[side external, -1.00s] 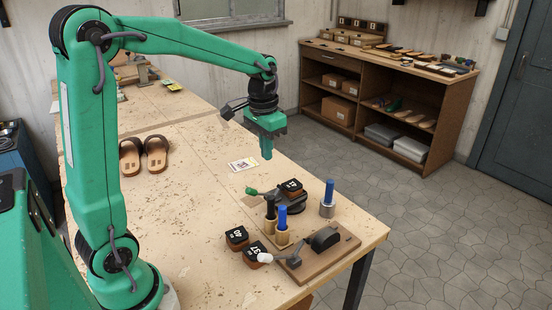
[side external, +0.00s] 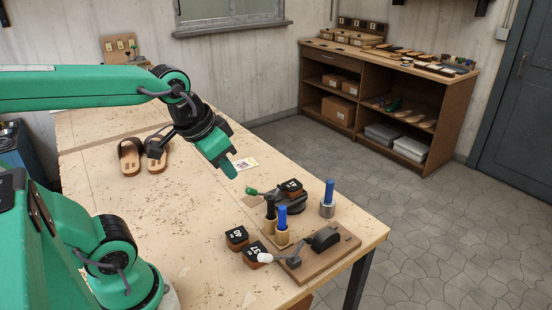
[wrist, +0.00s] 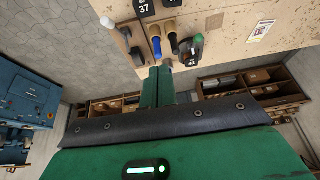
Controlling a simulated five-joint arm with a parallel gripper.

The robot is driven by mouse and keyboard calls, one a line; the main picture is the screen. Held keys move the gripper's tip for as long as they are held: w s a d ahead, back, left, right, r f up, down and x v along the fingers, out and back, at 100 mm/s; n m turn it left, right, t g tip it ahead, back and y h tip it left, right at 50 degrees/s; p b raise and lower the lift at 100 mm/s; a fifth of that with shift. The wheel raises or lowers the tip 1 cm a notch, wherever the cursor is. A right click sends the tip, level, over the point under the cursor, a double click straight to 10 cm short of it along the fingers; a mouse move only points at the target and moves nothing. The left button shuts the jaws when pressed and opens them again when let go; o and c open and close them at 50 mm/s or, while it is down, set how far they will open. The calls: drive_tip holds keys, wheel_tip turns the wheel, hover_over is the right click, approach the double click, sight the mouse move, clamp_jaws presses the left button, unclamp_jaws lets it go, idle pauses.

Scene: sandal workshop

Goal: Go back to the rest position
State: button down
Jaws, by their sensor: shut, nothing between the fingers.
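My gripper (side external: 230,172) is shut and empty in the side view, tilted down to the right in the air above the workbench (side external: 200,220). In the wrist view my gripper's green fingers (wrist: 157,88) lie together with nothing between them. Past them, the bench top (wrist: 215,35) carries the blue-handled tools and the stamp blocks.
A wooden fixture board (side external: 320,260) with a lever and dark blocks stands at the bench's right end. Blue-handled tools (side external: 329,192) stand upright nearby. Sandals (side external: 130,157) lie behind my gripper, and a paper card (side external: 246,163) lies beside it. Shelves (side external: 385,100) stand across the floor.

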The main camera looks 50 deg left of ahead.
drive_tip(key=shift+s+d+f+t, duration=0.15)
drive_tip(key=shift+s+d+f, duration=0.05)
drive_tip(key=shift+s, duration=0.35)
drive_tip(key=shift+s+d+f+t, duration=0.15)
drive_tip(key=shift+s, duration=0.4)
idle(0.9)
